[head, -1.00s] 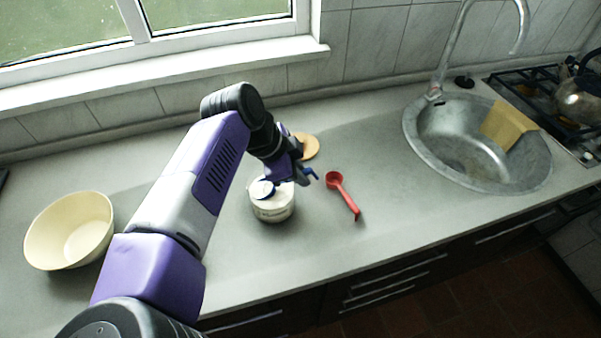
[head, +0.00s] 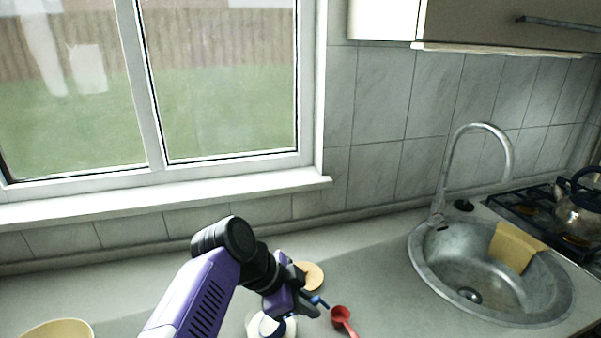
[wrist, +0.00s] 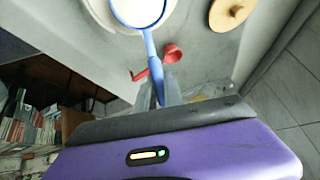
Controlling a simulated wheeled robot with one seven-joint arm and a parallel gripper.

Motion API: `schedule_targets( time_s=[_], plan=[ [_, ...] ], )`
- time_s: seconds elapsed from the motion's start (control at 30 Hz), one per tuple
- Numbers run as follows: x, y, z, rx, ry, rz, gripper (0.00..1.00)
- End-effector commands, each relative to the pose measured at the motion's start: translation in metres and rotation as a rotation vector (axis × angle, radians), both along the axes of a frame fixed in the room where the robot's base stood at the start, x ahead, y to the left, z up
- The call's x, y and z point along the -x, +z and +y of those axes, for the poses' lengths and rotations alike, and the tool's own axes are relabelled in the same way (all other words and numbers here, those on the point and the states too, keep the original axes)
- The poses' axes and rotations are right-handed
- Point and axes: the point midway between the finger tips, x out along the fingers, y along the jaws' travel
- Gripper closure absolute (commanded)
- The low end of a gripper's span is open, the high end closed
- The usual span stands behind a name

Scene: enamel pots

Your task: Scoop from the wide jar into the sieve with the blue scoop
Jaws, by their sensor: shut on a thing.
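My gripper (head: 305,303) is shut on the handle of the blue scoop (head: 318,301), which also shows in the wrist view (wrist: 149,45) between the fingers (wrist: 160,92). The scoop's round bowl has a blue rim and looks whitish inside; I cannot tell whether that is a load. It is at the mouth of the wide white jar (wrist: 98,12), whose top shows in the head view (head: 289,327), cut off by the lower edge. How deep the bowl sits is unclear. I cannot make out a sieve in either current view.
A red scoop (head: 341,315) lies right of the jar. A round wooden lid (head: 312,275) lies behind it. A cream bowl (head: 60,329) stands far left, mostly cut off. The sink (head: 440,275) with a yellow cloth (head: 515,248) is at right, with clear counter before it.

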Motion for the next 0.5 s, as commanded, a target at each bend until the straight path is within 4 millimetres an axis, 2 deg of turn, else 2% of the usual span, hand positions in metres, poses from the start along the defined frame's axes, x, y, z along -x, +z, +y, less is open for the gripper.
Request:
schedule_targets(
  time_s=[0.03,0.2,0.5],
  plan=[
    [0.000,0.010,0.000,-0.001,-0.001,0.000,1.00],
    [0.000,0.023,0.000,-0.002,-0.001,0.001,1.00],
    [0.000,0.030,0.000,-0.002,-0.001,0.001,1.00]
  ],
)
